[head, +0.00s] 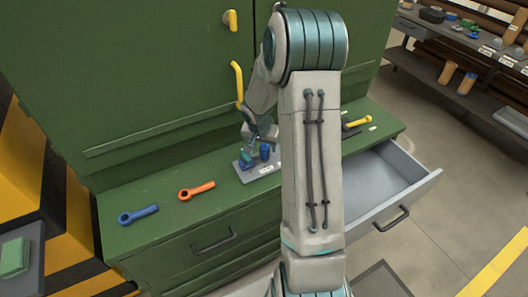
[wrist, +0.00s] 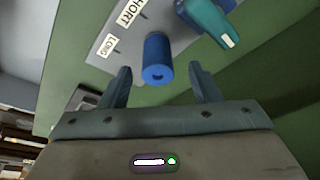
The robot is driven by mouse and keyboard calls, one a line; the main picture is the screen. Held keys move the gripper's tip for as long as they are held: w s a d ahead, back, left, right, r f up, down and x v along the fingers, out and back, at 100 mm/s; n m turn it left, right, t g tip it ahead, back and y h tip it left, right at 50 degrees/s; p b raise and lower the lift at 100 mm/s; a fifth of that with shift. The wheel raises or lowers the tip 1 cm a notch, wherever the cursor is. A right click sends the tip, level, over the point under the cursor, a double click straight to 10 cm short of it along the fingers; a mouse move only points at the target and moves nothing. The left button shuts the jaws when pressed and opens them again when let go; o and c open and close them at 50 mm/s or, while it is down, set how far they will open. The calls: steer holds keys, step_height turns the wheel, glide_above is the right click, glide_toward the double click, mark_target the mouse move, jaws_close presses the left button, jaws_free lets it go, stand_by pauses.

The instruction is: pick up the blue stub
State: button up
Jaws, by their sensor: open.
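A blue stub (wrist: 158,58), a short cylinder with a small dark hole in its end, stands on a grey plate (wrist: 97,48) in the wrist view. My gripper (wrist: 159,78) is open, with one finger to each side of the stub and gaps on both sides. In the head view a blue stub (head: 265,152) shows on the grey plate (head: 246,178), just below my gripper (head: 262,138). My arm hides part of that area.
A teal piece (wrist: 207,18) with a blue part beside it is close to the stub. The plate carries SHORT and LONG labels. A drawer (head: 375,190) stands open at right.

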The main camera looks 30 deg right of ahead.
mark_target(264, 147)
steer(key=shift+p+x, duration=0.3)
steer(key=shift+x, duration=1.85)
steer(key=shift+s, duration=0.1)
jaws_close()
steer(key=shift+r, duration=0.15)
